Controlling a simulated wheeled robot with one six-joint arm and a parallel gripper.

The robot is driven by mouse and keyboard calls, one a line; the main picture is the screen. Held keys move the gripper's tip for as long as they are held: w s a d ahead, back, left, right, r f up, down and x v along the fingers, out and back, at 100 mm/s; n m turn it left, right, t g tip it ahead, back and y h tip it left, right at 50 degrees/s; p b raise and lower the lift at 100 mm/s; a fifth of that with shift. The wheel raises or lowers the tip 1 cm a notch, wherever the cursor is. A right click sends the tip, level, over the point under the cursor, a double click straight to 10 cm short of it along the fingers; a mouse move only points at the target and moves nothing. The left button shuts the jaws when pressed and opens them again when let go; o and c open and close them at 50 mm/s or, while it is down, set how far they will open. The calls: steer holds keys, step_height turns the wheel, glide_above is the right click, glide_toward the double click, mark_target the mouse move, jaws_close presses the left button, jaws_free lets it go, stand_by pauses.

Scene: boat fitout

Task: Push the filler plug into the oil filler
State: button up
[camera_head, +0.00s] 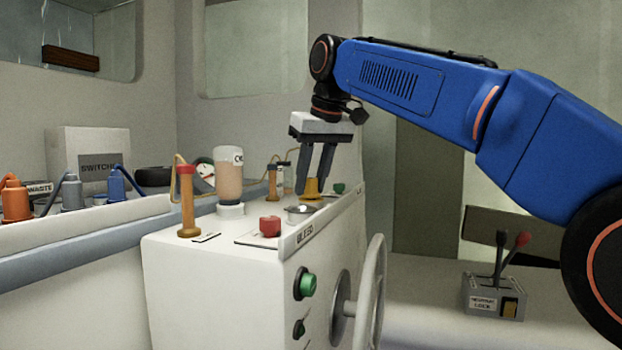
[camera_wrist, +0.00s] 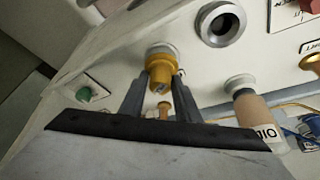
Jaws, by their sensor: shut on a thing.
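The yellow filler plug (camera_head: 312,189) is at the top of the white console. It also shows in the wrist view (camera_wrist: 162,68), between the fingertips. My gripper (camera_head: 315,186) points down with its dark fingers shut on the plug; it shows in the wrist view as well (camera_wrist: 161,82). A pale ring shows at the plug's far end; I cannot tell if it is part of the plug or a seat under it. A silver ring with a dark open hole (camera_wrist: 220,25), which looks like the oil filler, lies beside the plug, apart from it, and shows in the head view (camera_head: 300,211).
A red knob (camera_head: 270,226), an oil bottle (camera_head: 229,177) and a brass-based post (camera_head: 187,200) stand on the white console (camera_head: 215,255). A green button (camera_wrist: 85,94) is near the plug. A handwheel (camera_head: 371,295) sticks out at the console's front.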

stand_by(0.3)
steer(key=o, duration=1.1)
